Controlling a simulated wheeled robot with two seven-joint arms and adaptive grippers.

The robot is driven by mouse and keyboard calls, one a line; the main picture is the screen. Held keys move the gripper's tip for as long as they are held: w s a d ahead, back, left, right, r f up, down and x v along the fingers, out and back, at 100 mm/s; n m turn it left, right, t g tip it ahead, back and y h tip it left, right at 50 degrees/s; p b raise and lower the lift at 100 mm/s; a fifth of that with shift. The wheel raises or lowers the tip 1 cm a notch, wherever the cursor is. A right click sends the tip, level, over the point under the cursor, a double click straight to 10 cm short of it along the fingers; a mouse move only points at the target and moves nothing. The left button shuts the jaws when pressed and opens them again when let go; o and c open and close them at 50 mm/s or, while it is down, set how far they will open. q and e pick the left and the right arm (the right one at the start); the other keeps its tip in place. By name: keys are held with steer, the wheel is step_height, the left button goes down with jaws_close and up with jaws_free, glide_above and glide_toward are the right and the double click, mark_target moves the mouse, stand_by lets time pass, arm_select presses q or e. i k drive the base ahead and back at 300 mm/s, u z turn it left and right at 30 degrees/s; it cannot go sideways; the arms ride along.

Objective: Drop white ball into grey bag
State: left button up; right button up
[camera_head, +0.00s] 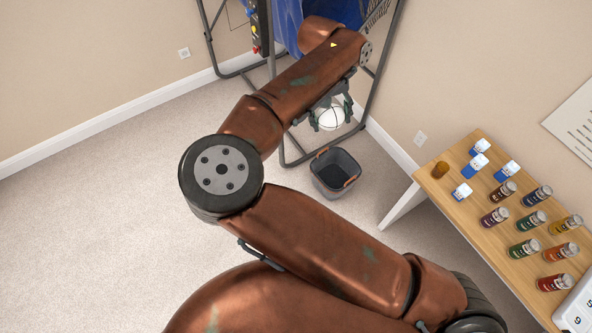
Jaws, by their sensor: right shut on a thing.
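The white ball (331,118) is held between the dark fingers of my right gripper (333,112), high up near the back of the room. The grey bag (327,186) is an open, dark-lined container with orange-brown handles, standing on the carpet. The ball is above and slightly behind the bag's opening in the picture, apart from it. My right arm covers the upper part of the gripper. A small dark linkage shows beside my arm at the lower middle. It may be part of my left gripper, but the rest is hidden.
A wooden table (443,189) on the right carries several small bottles and blue-and-white boxes. A metal-framed stand with blue fabric (288,22) is at the back, its tubes close to the bag. The carpet (90,240) on the left is clear.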

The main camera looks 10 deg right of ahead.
mark_target(334, 174)
steer(key=u, duration=0.45)
steer(key=i, duration=1.55)
steer(key=z, duration=0.9)
steer(key=i, duration=0.25)
steer(key=z, duration=0.2)
